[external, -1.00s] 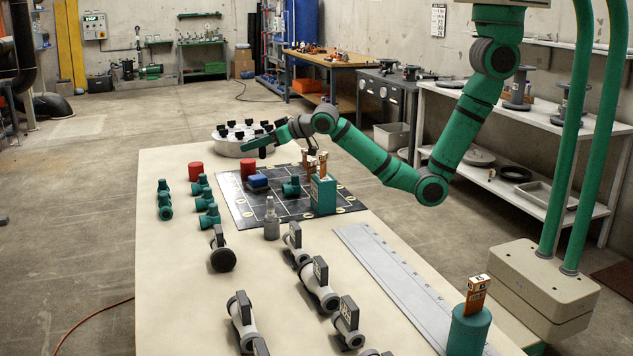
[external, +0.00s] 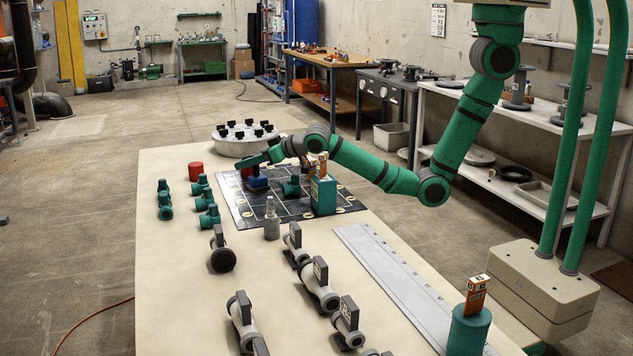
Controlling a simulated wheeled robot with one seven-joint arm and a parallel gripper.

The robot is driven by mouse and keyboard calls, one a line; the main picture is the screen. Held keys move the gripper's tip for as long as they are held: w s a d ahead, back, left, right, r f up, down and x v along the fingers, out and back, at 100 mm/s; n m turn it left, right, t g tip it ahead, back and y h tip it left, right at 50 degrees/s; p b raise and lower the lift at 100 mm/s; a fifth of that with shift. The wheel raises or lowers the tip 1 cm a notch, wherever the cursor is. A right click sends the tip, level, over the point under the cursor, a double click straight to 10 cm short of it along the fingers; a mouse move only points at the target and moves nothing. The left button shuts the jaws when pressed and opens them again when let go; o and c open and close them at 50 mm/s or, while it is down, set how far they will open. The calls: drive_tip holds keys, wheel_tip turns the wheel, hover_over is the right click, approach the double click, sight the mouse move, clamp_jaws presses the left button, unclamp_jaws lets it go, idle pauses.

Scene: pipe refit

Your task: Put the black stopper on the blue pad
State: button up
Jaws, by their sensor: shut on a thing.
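My gripper (external: 250,167) is small in the external view, over the far left part of the dark gridded mat (external: 235,205). It is shut on a small dark thing that looks like the black stopper (external: 254,171), mostly hidden by the fingers. The blue pad (external: 257,184) is directly below it on the mat. I cannot tell whether the stopper touches the pad.
A round white tray (external: 235,150) with several black-topped pieces stands behind. A red cylinder (external: 195,172) is left of the mat; another is partly hidden behind my gripper. Green fittings (external: 207,214) and a green block (external: 323,195) stand nearby. Grey valves fill the front.

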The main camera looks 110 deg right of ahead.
drive_tip(key=o, duration=1)
drive_tip(key=shift+r, duration=0.25)
drive_tip(key=v, duration=1.2)
